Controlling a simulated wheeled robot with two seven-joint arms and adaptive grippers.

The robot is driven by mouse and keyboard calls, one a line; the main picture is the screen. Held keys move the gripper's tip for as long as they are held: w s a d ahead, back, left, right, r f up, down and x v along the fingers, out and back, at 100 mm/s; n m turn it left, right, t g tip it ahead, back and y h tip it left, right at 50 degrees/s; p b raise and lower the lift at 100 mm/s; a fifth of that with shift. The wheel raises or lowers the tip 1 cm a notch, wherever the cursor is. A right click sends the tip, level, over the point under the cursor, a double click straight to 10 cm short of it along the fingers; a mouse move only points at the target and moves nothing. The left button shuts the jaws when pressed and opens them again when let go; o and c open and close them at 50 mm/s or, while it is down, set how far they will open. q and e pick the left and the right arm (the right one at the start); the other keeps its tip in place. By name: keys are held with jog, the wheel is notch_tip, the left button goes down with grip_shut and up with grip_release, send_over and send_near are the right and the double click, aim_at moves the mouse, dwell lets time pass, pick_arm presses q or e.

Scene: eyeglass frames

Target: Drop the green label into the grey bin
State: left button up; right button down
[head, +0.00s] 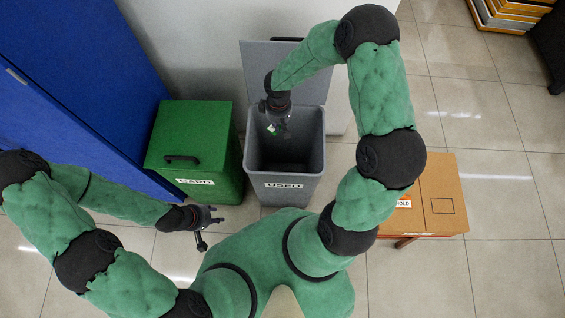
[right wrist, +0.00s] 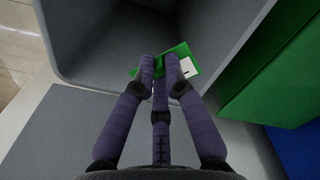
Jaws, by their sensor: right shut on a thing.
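The green label (right wrist: 187,57), with a white patch, is held between the fingertips of my right gripper (right wrist: 161,62) in the right wrist view. In the head view my right gripper (head: 275,125) is over the opening of the grey bin (head: 285,187), marked "USED". The label (head: 270,129) shows there as a small green and white bit. The bin's lid stands open against the wall side, and its wall also shows in the right wrist view (right wrist: 85,50). My left gripper (head: 207,218) is low at the left, away from the bin, its fingers seeming spread and holding nothing visible.
A closed green bin (head: 193,140) marked "CARD" stands directly left of the grey bin. A brown box-like table (head: 440,195) with a "HOLD" sign is at the right. A blue cabinet (head: 80,80) fills the left.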

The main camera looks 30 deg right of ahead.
jog(key=shift+n, duration=0.9)
jog(key=d+r, duration=0.3)
jog(key=shift+w+r, duration=0.1)
jog(key=shift+w, duration=0.1)
jog(key=f+b, duration=0.4)
jog(key=f, duration=0.1)
jog(key=shift+d+f, duration=0.2)
jog(key=shift+f, duration=0.1)
jog(key=c, duration=1.2)
grip_release()
jog(key=shift+r, duration=0.1)
